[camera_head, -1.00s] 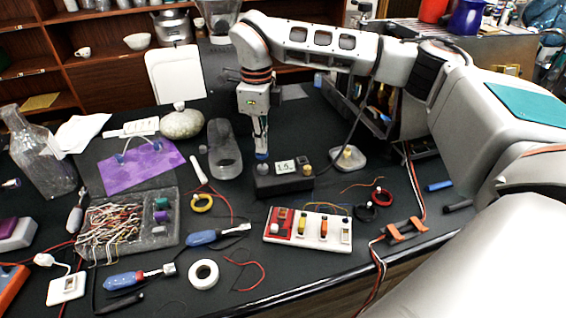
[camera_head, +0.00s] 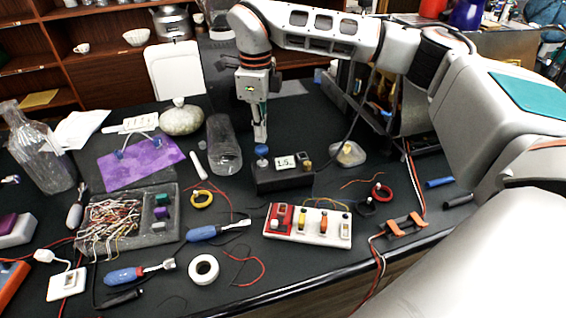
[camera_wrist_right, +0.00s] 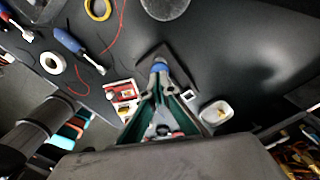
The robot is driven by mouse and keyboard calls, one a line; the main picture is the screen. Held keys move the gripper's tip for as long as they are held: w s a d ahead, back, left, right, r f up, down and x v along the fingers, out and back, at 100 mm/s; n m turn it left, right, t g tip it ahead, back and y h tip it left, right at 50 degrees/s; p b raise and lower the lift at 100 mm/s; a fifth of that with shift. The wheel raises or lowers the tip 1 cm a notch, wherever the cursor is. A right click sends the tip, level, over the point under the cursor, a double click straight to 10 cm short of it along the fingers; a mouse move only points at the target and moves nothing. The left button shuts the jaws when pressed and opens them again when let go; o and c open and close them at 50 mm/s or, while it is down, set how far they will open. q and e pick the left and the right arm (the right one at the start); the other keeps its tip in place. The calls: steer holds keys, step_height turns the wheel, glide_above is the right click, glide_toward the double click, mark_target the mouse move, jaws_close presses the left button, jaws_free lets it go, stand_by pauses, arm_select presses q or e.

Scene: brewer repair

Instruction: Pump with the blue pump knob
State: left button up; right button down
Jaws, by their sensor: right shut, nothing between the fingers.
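The blue pump knob (camera_head: 262,151) stands at the left end of a black box (camera_head: 285,178) with a small display reading about 1.5. My right gripper (camera_head: 261,138) points straight down just above and behind the knob in the head view, with its fingers shut and nothing between them. In the right wrist view the blue knob (camera_wrist_right: 159,68) shows just beyond the shut fingertips (camera_wrist_right: 159,80); whether they touch it I cannot tell. The black box is partly hidden there by the fingers. My left gripper is not in view.
A switch panel (camera_head: 335,228) lies in front of the box. A clear cylinder (camera_head: 225,150) stands to its left, and a small pale dish (camera_head: 348,154) is to its right. Screwdrivers, tape rings and loose wires lie on the dark table. A glass bottle (camera_head: 40,150) stands far left.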

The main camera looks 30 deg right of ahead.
mark_target(262, 148)
steer(key=shift+f+b, duration=0.95)
steer(key=shift+f, duration=1.75)
steer(key=shift+r+p, duration=1.1)
steer(key=shift+r, duration=1.6)
